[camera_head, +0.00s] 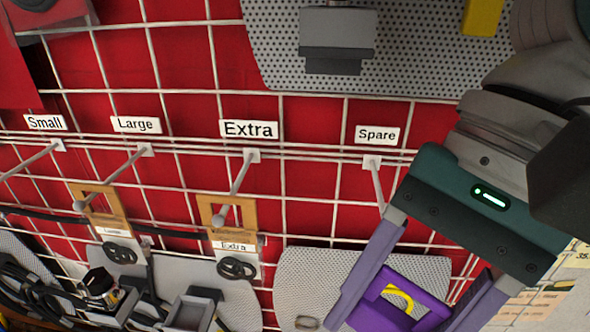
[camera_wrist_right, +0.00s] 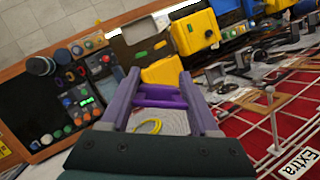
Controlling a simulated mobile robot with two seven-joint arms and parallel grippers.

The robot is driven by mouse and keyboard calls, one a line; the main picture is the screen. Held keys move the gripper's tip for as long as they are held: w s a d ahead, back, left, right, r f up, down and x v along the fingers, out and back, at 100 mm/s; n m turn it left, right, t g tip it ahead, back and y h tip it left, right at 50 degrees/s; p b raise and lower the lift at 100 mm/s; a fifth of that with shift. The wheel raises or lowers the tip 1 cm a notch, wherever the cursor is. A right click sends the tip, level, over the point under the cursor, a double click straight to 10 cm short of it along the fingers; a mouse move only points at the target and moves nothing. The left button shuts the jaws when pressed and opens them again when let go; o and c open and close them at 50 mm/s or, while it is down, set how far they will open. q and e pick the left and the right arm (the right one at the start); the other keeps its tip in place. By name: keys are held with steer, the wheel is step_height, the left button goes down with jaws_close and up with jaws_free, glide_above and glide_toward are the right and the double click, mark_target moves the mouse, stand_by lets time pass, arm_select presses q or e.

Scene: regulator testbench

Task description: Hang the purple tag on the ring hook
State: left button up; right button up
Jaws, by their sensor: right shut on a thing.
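The purple tag (camera_head: 432,306) has a square opening and a yellow curved piece below the right gripper in the head view. My right gripper (camera_head: 397,322) is shut on it, one finger on each side. The tag also shows between the fingers in the right wrist view (camera_wrist_right: 160,102). Hooks stick out from the red grid wall under white labels. The Spare hook (camera_head: 377,182) is bare, left of my gripper. The Extra hook (camera_head: 241,180) and Large hook (camera_head: 125,165) each carry a wooden tag with black rings. No hook is labelled ring. My left gripper is not in view.
A perforated grey panel (camera_head: 400,60) with a dark bracket (camera_head: 333,60) is above the hooks. Another perforated panel (camera_head: 310,270) is below. Cables and black parts lie at lower left. The wrist view shows a control board (camera_wrist_right: 50,100) with buttons and yellow boxes (camera_wrist_right: 195,32).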

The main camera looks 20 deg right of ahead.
steer(key=shift+w+d, duration=0.35)
steer(key=shift+w, duration=0.4)
steer(key=w+d+f+b, duration=0.1)
steer(key=w+d+b, duration=0.2)
steer(key=w, duration=0.3)
steer(key=shift+w+d+f, duration=0.2)
steer(key=shift+d, duration=0.35)
stand_by(0.5)
steer(key=o, duration=1.4)
steer(key=shift+o, duration=0.2)
